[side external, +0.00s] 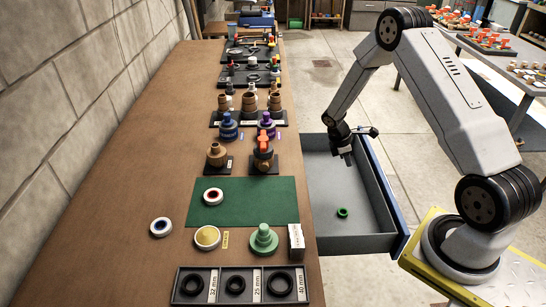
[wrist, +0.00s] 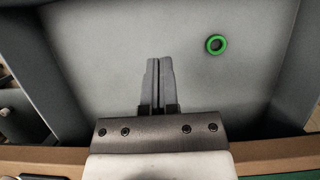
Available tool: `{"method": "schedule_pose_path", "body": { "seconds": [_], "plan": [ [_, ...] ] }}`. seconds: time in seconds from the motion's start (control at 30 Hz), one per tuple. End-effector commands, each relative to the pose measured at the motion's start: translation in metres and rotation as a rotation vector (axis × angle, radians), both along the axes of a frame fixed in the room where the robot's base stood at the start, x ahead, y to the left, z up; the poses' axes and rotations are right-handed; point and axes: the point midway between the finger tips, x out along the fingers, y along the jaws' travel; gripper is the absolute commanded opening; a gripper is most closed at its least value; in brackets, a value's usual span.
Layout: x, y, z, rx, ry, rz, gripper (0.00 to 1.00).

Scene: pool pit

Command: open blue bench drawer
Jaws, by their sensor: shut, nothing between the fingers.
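The blue bench drawer (side external: 386,190) stands pulled out from the right side of the wooden bench, with its grey inside in view and its blue front toward my base. In the wrist view the bare drawer floor (wrist: 95,55) fills most of the picture. My gripper (side external: 347,160) is over the far part of the open drawer, pointing down. In the wrist view my gripper (wrist: 159,62) has its fingers together with nothing between them. Whether the fingertips touch the drawer floor I cannot tell. The drawer's handle is not visible.
A small green ring (side external: 342,212) lies on the drawer floor; it also shows in the wrist view (wrist: 216,44). The bench top (side external: 150,125) holds a green mat (side external: 260,190), a three-slot tray (side external: 207,299) and several fittings. A stone wall borders the bench on the left.

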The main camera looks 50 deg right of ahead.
Motion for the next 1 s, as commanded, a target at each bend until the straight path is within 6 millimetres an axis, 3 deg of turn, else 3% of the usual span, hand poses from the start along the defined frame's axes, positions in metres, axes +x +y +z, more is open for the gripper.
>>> {"method": "schedule_pose_path", "body": {
  "seconds": [0.27,0.83,1.0],
  "plan": [
    [-0.007,-0.006,-0.022,0.002,0.003,-0.001,0.00],
    [-0.027,-0.026,-0.091,0.001,0.003,-0.001,0.00],
    [-0.042,-0.041,-0.090,0.001,0.000,-0.004,0.00]
  ]
}}
